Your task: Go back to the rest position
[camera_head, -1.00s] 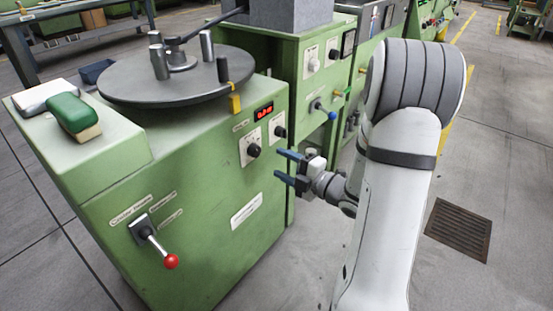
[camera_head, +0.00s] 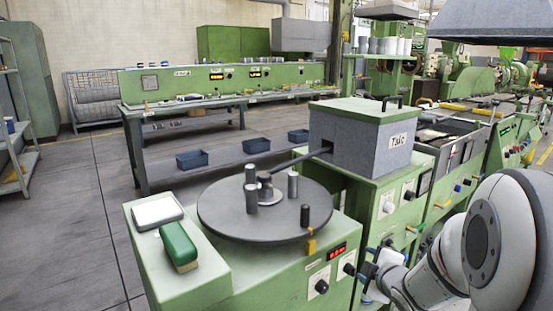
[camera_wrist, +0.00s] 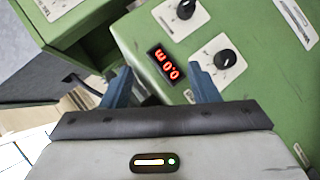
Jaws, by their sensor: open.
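My gripper (camera_wrist: 160,85) is open and empty in the wrist view, its two blue fingers apart. Beyond the fingers is the green machine's front panel (camera_wrist: 135,30) with a red lit display (camera_wrist: 163,64) and black knobs. In the head view my gripper (camera_head: 367,278) is at the lower right, beside the front of the green machine (camera_head: 255,295), partly covered by my wrist. I cannot tell the exact gap to the panel. My arm fills the lower right corner.
A dark round turntable (camera_head: 230,225) with upright posts tops the machine. A green-backed brush (camera_head: 179,245) and a white pad (camera_head: 157,212) lie left of it. A grey box marked Talc (camera_head: 355,140) stands behind. Open floor (camera_head: 60,220) lies at the left.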

